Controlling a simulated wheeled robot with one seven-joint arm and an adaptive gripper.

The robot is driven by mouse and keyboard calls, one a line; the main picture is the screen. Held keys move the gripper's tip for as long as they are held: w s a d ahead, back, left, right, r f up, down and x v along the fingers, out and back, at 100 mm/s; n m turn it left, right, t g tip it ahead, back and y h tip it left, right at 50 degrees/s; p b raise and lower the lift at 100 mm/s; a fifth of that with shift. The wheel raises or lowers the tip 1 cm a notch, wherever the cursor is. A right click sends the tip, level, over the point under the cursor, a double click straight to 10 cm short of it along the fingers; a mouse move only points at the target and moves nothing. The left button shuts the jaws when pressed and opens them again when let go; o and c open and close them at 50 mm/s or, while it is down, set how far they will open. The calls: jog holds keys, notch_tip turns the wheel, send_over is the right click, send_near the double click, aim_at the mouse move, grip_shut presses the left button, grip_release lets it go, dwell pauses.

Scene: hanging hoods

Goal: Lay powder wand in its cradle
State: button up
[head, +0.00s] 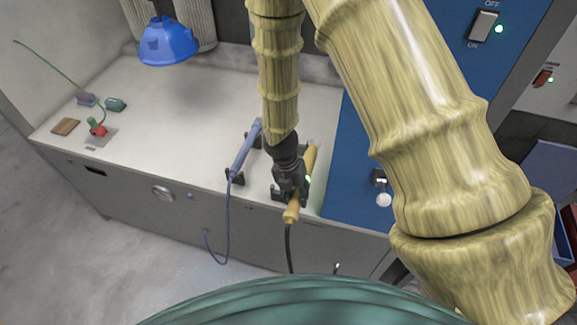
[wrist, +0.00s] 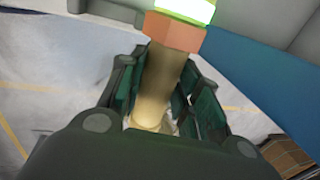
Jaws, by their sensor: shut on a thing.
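A tan wand (head: 293,206), which I take to be the powder wand, lies along the right part of the white bench, its near end by the front edge. My gripper (head: 292,186) comes down from above and is shut on it. In the wrist view the tan shaft (wrist: 160,85) runs between my gripper's green-padded fingers (wrist: 160,100), with an orange collar and a glowing green ring at its top. Dark cradle supports (head: 277,193) show beside the gripper. The gripper hides whether the wand rests in them or hovers just above.
A blue wand (head: 244,152) lies in its own dark brackets just to the left, its cord hanging over the front. A blue hood (head: 167,43) hangs at the back left. A blue panel (head: 353,175) borders the right. The bench middle (head: 180,120) is clear.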

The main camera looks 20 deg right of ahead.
jog(key=w+d+f+b, duration=0.1)
jog(key=w+b, duration=0.1)
jog(key=w, duration=1)
jog(key=shift+w+d, duration=0.15)
jog(key=shift+o, duration=0.2)
jog(key=f+b, duration=0.3)
jog(key=shift+w+f, duration=0.2)
jog(key=shift+w, duration=0.05)
jog(key=shift+r, duration=0.1)
jog(key=o, duration=1.1)
jog(key=shift+f, duration=0.2)
jog(key=shift+f, duration=0.15)
jog(key=r+p, duration=0.2)
jog(key=r, duration=0.1)
jog(key=a+r+p, duration=0.1)
jog(key=r+p, duration=0.2)
jog(key=r, duration=0.1)
jog(key=w+r+p, duration=0.1)
jog(key=r+p, duration=0.1)
jog(key=r, duration=0.1)
jog(key=shift+a+r, duration=0.35)
jog(key=shift+r, duration=0.05)
